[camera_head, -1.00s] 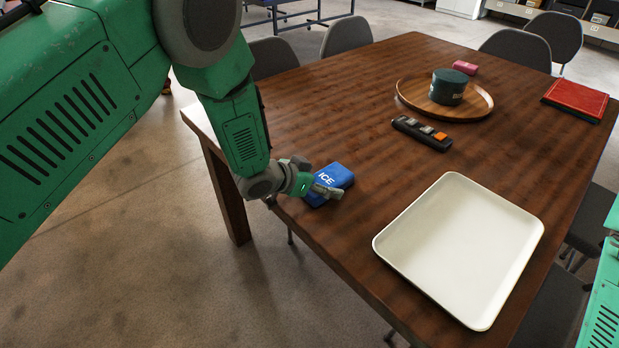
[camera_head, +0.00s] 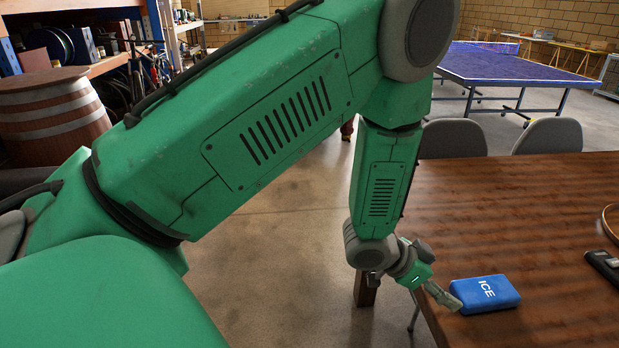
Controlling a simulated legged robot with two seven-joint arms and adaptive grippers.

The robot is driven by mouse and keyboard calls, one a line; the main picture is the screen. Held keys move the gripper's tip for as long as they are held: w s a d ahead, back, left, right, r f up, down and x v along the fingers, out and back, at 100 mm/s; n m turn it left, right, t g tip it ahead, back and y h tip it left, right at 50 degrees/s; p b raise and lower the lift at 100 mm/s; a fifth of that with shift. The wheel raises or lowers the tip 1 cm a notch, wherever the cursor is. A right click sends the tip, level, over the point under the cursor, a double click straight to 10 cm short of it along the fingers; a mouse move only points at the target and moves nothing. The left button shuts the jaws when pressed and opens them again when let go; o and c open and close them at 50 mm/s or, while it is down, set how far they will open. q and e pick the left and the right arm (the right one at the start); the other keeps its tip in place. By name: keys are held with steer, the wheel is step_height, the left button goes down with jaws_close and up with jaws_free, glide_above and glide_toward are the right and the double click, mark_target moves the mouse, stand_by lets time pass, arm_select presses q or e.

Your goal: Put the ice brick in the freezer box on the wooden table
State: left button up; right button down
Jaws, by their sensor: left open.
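The blue ice brick (camera_head: 488,293), marked ICE in white, lies flat near the left edge of the wooden table (camera_head: 520,215). My left gripper (camera_head: 446,297) is open and empty at the table's edge. Its fingers point at the left end of the brick and are very close to it; I cannot tell whether they touch. I see no freezer box in this view. My right gripper is out of view.
Two grey chairs (camera_head: 452,138) stand behind the table. A dark remote-like object (camera_head: 604,265) and part of a wooden tray (camera_head: 610,222) show at the right edge. A barrel (camera_head: 50,115) and a blue ping-pong table (camera_head: 515,65) stand farther back.

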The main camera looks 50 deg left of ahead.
arm_select(q)
steer(key=s+a+f+n+g+y, duration=0.2)
steer(key=s+f, duration=0.3)
steer(key=s, duration=0.5)
steer(key=s+a+f+n+g+y, duration=0.2)
steer(key=s+a+f+g, duration=0.1)
steer(key=s, duration=0.8)
steer(key=s+a+f+n+g+y, duration=0.2)
steer(key=s+f, duration=0.5)
steer(key=s, duration=0.4)
steer(key=shift+a+g, duration=0.5)
steer(key=shift+a, duration=0.5)
steer(key=shift+w, duration=0.15)
